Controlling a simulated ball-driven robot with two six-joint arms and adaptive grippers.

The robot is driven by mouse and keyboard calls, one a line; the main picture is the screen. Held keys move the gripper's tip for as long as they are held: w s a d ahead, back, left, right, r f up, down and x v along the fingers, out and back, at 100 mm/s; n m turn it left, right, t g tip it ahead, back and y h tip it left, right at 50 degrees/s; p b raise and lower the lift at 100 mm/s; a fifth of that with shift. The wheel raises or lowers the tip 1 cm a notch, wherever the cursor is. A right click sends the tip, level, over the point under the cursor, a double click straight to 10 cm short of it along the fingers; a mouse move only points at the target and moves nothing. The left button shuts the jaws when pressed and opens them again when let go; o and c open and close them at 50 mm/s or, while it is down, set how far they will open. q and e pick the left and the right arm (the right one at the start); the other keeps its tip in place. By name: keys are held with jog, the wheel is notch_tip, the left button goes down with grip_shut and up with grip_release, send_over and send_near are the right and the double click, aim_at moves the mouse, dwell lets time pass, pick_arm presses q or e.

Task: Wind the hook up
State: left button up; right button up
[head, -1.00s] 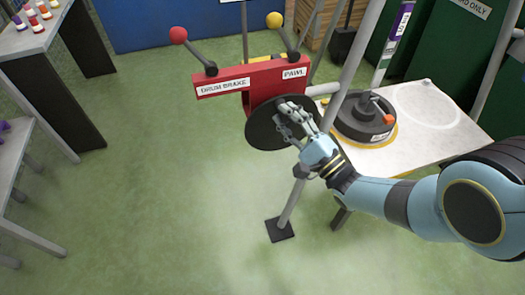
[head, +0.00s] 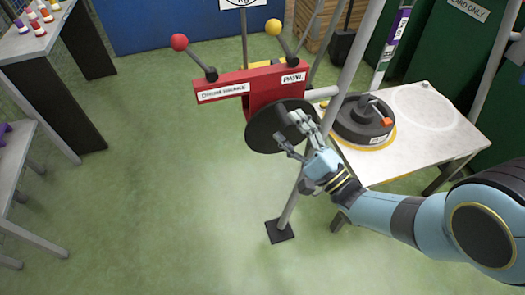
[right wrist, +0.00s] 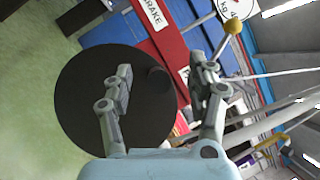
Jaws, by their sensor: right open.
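A red winch frame (head: 262,80) carries a lever with a red ball (head: 179,42) by the drum brake label and a lever with a yellow ball (head: 273,27) by the pawl label. A black disc (head: 268,135) sits on its front, and it fills the left of the wrist view (right wrist: 85,100). A dark round handle (right wrist: 158,79) stands out near the disc's edge. My right gripper (head: 290,128) is open in front of the disc, its fingers (right wrist: 160,72) on either side of the handle in the wrist view; contact is unclear. I cannot make out the hook.
A white table (head: 428,135) at the right holds a black round device (head: 360,118) with an orange-knobbed lever. A grey post (head: 292,205) on a black foot stands beneath the winch. Side tables (head: 25,45) stand at the left. The green floor between is clear.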

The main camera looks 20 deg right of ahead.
jog(key=shift+s+p, duration=0.85)
jog(key=shift+s, duration=1.75)
notch_tip(320, 180, down, 4)
jog(key=w+a+n+h+b, duration=0.1)
jog(key=a+n+h+b, duration=0.25)
jog(key=n+b, duration=0.5)
jog(key=s+d+r+n+g+h+b, duration=0.1)
jog(key=s+d+r+n+h+b, duration=0.3)
jog(key=n, duration=0.7)
jog(key=shift+h, duration=0.55)
jog(key=w+b, duration=0.3)
jog(key=w, duration=0.8)
jog(key=shift+a+b, duration=0.2)
jog(key=shift+b, duration=0.1)
